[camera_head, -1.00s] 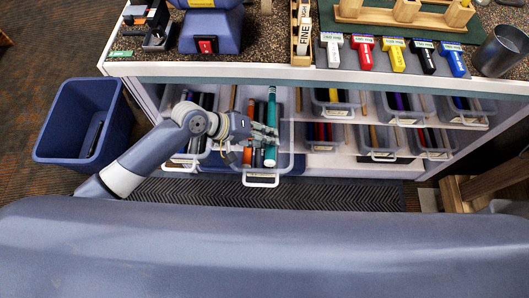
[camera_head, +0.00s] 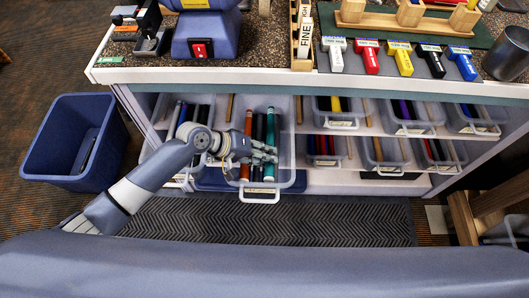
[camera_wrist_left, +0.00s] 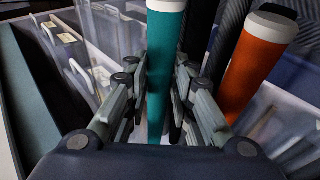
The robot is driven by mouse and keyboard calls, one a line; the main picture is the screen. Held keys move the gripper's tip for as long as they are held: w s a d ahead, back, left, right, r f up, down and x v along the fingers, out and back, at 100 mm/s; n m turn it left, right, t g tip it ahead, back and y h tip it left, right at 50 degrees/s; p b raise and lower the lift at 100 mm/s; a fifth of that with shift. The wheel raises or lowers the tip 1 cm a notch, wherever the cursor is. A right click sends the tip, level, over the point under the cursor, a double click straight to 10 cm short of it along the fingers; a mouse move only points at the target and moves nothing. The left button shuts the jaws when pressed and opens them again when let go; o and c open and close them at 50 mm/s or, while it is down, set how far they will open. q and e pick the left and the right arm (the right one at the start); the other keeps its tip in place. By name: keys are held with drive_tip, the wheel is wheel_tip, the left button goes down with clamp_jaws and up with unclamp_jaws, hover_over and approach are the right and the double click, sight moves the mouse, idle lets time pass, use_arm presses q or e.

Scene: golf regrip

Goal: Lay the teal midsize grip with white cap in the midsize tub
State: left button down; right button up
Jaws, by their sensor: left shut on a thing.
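The teal grip with a white cap (camera_head: 270,124) is held in my left gripper (camera_head: 268,155), inside the outline of the pulled-out clear tub (camera_head: 284,182). Its white cap shows at the top of the left wrist view (camera_wrist_left: 166,5), with the teal body upright between the fingers. An orange grip (camera_head: 247,122) and a black grip (camera_head: 260,127) lie beside it in this tub. Whether the teal grip touches the tub floor is hidden. No label on the tub is readable. My right gripper is not in view.
A counter edge (camera_head: 200,74) overhangs the shelves behind the tub. Neighbouring clear tubs (camera_head: 383,165) hold other grips. A blue bin (camera_head: 50,150) stands at the left on the floor, and a dark ribbed mat (camera_head: 300,222) lies in front.

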use_arm(q)
drive_tip(key=shift+f, duration=0.25)
drive_tip(key=c, duration=1.3)
unclamp_jaws()
drive_tip(key=shift+s, duration=0.1)
drive_tip(key=shift+a, duration=0.15)
drive_tip(key=v, duration=1.2)
drive_tip(key=shift+r, duration=0.1)
drive_tip(key=shift+d, duration=0.2)
